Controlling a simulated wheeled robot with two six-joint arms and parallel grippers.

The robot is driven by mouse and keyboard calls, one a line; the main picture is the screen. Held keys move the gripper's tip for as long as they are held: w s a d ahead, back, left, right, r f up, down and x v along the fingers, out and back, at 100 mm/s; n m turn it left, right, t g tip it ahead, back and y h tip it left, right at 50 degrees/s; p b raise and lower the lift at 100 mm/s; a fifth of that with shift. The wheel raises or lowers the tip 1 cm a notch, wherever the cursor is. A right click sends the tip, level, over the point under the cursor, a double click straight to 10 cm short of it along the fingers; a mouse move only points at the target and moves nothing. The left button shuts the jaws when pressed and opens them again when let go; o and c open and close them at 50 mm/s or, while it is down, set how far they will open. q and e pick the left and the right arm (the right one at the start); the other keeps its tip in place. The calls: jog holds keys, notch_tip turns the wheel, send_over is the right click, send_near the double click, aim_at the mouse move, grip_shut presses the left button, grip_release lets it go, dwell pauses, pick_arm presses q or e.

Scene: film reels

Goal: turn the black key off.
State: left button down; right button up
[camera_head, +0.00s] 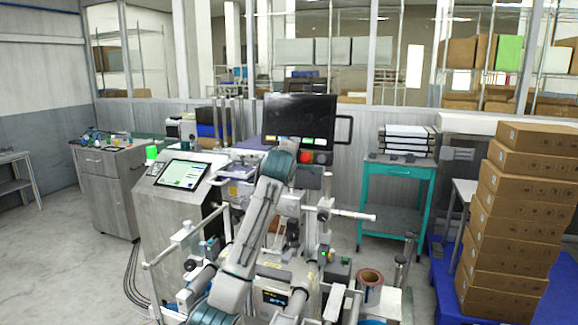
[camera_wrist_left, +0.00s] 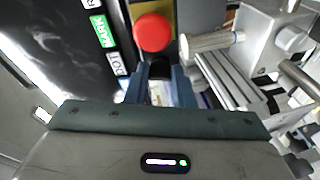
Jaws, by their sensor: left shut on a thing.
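The black key (camera_wrist_left: 160,69) is a small dark piece just below the round red button (camera_wrist_left: 153,32) in the left wrist view. My left gripper (camera_wrist_left: 160,84) is shut on it, one blue-grey finger on each side. The fingers hide much of the key, so its turned position cannot be read. In the head view the red button (camera_head: 305,157) shows beside the wrist of my left arm, which hides the key and the fingertips. My right gripper is not in view.
A black screen (camera_head: 300,115) with lit labels stands above the button. A pale roller (camera_wrist_left: 212,41) and metal bars sit close to the right of the fingers. A tilted touch panel (camera_head: 182,174) is at left. A teal cart (camera_head: 397,170) and stacked boxes (camera_head: 518,210) stand at right.

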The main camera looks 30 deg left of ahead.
pick_arm(q)
jog(key=shift+n+g+b, duration=0.3)
jog(key=shift+n+b, duration=0.35)
jog(key=shift+n, duration=0.45)
jog(key=c, duration=1.5)
grip_release()
jog(key=b+v, duration=0.4)
jog(key=v, duration=0.7)
jog(key=shift+w+f, duration=0.1)
